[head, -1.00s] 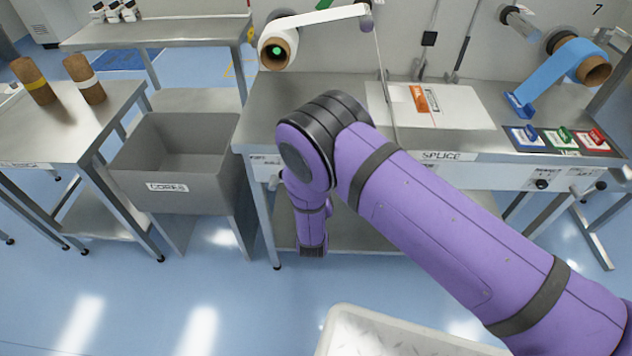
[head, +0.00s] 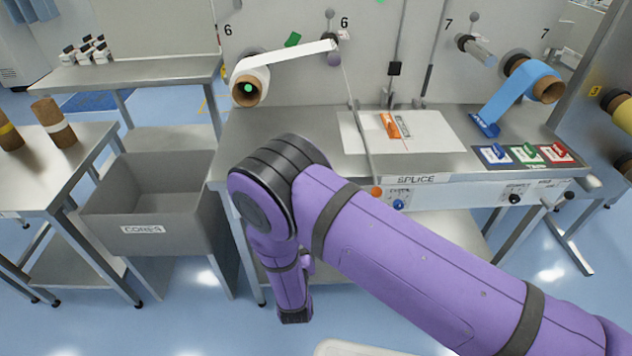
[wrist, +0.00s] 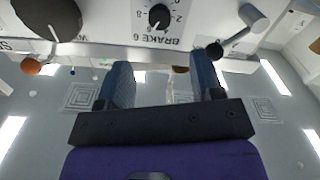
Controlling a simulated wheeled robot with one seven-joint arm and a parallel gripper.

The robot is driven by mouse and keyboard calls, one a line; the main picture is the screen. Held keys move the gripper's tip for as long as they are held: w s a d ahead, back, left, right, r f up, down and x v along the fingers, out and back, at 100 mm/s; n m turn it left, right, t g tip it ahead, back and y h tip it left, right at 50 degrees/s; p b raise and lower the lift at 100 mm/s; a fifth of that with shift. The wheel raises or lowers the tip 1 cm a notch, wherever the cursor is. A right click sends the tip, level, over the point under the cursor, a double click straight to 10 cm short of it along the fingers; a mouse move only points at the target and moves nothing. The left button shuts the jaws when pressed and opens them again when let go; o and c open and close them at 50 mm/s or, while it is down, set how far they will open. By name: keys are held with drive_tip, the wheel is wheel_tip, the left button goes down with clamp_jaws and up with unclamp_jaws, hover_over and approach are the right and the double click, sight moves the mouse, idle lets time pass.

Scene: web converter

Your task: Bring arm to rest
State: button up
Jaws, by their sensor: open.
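My purple arm (head: 400,255) reaches in from the lower right of the head view and bends at a dark elbow joint. The forearm hangs down in front of the splice bench (head: 245,150). My gripper is hidden in the head view. In the wrist view, my gripper (wrist: 163,80) shows two blue fingers standing well apart, with nothing between them. Beyond the fingertips is a white panel (wrist: 110,25) with a knob (wrist: 158,15) marked BRAKE 6.
A grey CORES bin (head: 142,230) stands left of the bench, beside a table with brown cores (head: 58,128). A white roll (head: 255,78) and a blue roll (head: 535,80) hang above the bench. Blue floor is clear at the lower left.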

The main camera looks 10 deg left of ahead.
drive_tip(key=w+d+r+m+g+h, duration=0.1)
drive_tip(key=w+d+r+m+g, duration=0.1)
drive_tip(key=w+r, duration=0.65)
drive_tip(key=w+d+r+m+g, duration=0.2)
drive_tip(key=w+r, duration=0.3)
drive_tip(key=r, duration=0.7)
drive_tip(key=w+d+r+g, duration=0.1)
drive_tip(key=d+r, duration=0.6)
drive_tip(key=r, duration=0.2)
drive_tip(key=d+r+g, duration=0.2)
drive_tip(key=d+r, duration=0.5)
drive_tip(key=r, duration=0.2)
drive_tip(key=s+d+r+m+g, duration=0.1)
drive_tip(key=s+d+r, duration=0.5)
drive_tip(key=d, duration=0.2)
drive_tip(key=s+d+r+g, duration=0.1)
drive_tip(key=s+d+r, duration=0.45)
drive_tip(key=d, duration=0.35)
drive_tip(key=s+d+r+m+g+h, duration=0.1)
drive_tip(key=s+d+h, duration=0.1)
drive_tip(key=s+d, duration=0.4)
drive_tip(key=s+d+r+g+h, duration=0.1)
drive_tip(key=s+d, duration=0.6)
drive_tip(key=s, duration=0.8)
drive_tip(key=shift+s+d+r+m+g+h, duration=0.15)
drive_tip(key=shift+s+r+m+g+h, duration=0.2)
drive_tip(key=shift+g+h, duration=0.2)
